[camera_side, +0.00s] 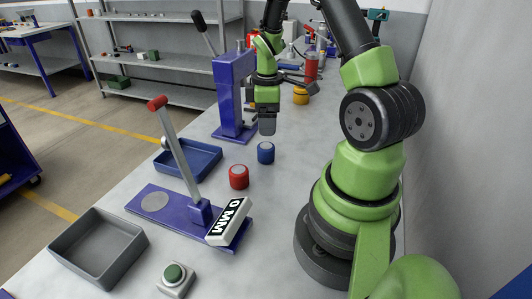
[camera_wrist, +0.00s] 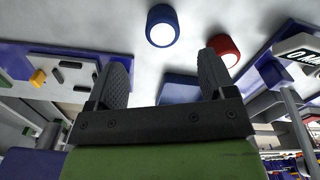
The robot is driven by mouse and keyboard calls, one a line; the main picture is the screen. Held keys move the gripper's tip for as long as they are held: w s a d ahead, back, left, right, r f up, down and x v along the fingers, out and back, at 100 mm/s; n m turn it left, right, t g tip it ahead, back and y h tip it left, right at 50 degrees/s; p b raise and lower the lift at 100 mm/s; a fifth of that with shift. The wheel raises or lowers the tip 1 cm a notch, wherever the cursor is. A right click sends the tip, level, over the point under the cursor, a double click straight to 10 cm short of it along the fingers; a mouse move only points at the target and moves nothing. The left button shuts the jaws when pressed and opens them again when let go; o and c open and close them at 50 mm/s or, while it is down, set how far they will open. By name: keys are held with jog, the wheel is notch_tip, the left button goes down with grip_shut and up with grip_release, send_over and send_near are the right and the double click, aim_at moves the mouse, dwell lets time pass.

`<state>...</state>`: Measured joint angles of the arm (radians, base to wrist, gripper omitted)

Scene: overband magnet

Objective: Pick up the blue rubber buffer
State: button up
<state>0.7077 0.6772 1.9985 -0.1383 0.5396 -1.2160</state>
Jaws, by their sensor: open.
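The blue rubber buffer (camera_side: 265,153) is a short blue cylinder with a pale top, upright on the grey bench. It also shows at the top of the wrist view (camera_wrist: 162,27), beyond and between the fingertips. A similar red buffer (camera_side: 239,177) stands in front and to its left in the side view; in the wrist view it shows (camera_wrist: 224,49) behind the right finger. My gripper (camera_side: 267,127) points down, open and empty, above and apart from the blue buffer. Its two dark fingers (camera_wrist: 163,75) stand wide apart in the wrist view.
A yellow object (camera_side: 300,95) stands farther back.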

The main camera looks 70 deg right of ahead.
aim_at(267, 146)
notch_tip(267, 146, down, 9)
jog(key=shift+a+r, duration=0.15)
jog(key=c, duration=1)
